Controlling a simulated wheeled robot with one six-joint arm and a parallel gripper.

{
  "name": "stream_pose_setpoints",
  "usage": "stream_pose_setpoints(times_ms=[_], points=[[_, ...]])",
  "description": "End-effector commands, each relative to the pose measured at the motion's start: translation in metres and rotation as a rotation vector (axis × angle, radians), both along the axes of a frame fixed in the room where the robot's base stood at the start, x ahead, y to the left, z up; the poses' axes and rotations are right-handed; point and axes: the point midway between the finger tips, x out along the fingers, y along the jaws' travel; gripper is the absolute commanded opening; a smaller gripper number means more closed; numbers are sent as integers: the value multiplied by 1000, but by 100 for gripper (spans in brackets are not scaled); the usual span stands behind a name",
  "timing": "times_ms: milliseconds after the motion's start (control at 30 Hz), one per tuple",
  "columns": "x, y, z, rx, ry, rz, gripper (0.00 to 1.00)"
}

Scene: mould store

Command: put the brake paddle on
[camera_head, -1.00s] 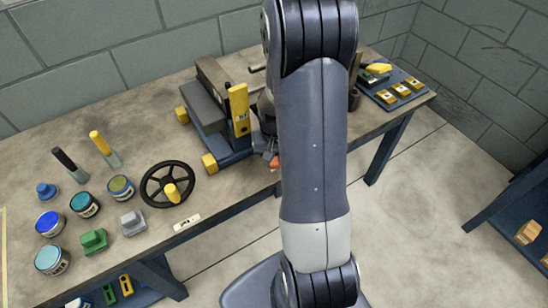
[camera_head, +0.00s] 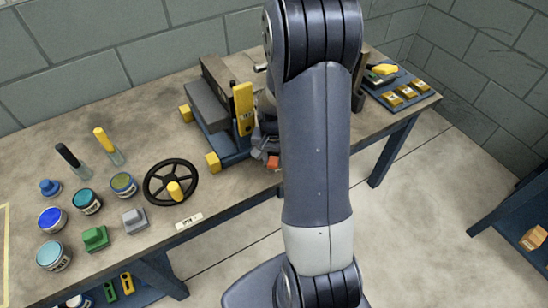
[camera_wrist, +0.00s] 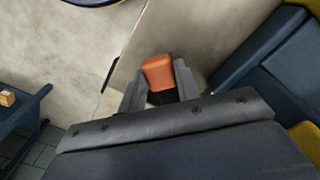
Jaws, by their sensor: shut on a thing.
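My gripper (camera_wrist: 158,88) is shut on an orange-red block-like end (camera_wrist: 158,72), seen between its two grey fingers in the wrist view. The same orange-red piece (camera_head: 273,162) shows in the head view, low at the right side of a dark press-like machine (camera_head: 208,105) with yellow corner parts. I cannot tell if this piece is the brake paddle or how it joins the machine. An upright yellow plate (camera_head: 243,108) with a dark label stands on the machine's front, close beside my gripper. My arm hides the machine's right side.
A black handwheel (camera_head: 152,195) with a yellow knob lies on the bench (camera_head: 215,215), left of the machine. Several jars and stamp-like blocks stand farther left. A blue tray (camera_head: 408,92) with yellow blocks sits at the bench's right end.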

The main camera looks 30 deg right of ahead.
Motion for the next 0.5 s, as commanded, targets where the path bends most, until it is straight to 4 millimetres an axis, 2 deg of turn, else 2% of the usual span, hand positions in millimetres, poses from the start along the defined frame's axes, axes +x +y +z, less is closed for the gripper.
stream_pose_setpoints(times_ms=[33,67,100,300,500], points=[[0,0,0,2,-1,-3,8],[0,0,0,2,-1,-3,32],[0,0,0,2,-1,-3,36],[0,0,0,1,-1,-1,52],[0,0,0,1,-1,-1,53]])
